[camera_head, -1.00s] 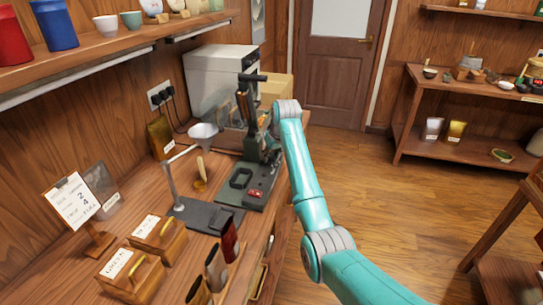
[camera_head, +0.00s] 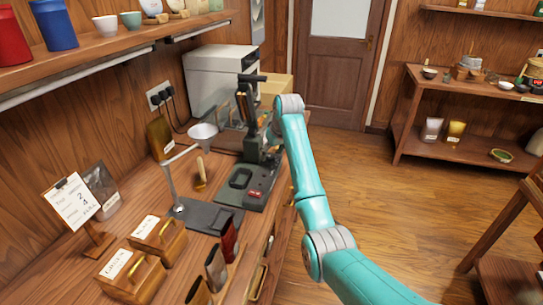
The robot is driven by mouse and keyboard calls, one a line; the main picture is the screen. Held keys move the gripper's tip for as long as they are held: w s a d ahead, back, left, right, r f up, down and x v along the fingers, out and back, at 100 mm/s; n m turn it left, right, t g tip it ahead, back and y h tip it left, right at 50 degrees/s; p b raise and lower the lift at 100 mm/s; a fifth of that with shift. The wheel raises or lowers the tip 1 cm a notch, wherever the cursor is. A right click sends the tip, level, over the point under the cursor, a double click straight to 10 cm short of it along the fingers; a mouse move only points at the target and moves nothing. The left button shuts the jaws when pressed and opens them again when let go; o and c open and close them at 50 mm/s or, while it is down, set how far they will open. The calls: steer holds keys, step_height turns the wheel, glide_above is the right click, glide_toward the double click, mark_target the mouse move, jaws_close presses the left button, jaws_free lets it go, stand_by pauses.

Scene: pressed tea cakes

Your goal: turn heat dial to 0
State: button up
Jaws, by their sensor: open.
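A dark green press (camera_head: 251,150) stands on the wooden counter, with a lever on top and a small red display (camera_head: 256,193) on the front of its base. I cannot make out a separate heat dial; it is too small or hidden. My teal arm (camera_head: 304,165) reaches up to the right side of the press. My gripper (camera_head: 268,126) is at the arm's far end, close beside the press column. It is dark against the press and mostly hidden, so I cannot see what its fingertips touch. It is open.
A stand with a funnel (camera_head: 203,132), labelled wooden boxes (camera_head: 158,239), dark canisters (camera_head: 216,268) and a sign (camera_head: 73,200) crowd the counter (camera_head: 60,278). A white oven (camera_head: 216,79) stands behind. The floor (camera_head: 390,190) to the right is clear.

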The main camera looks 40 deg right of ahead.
steer(key=v, duration=1)
steer(key=shift+f, duration=0.1)
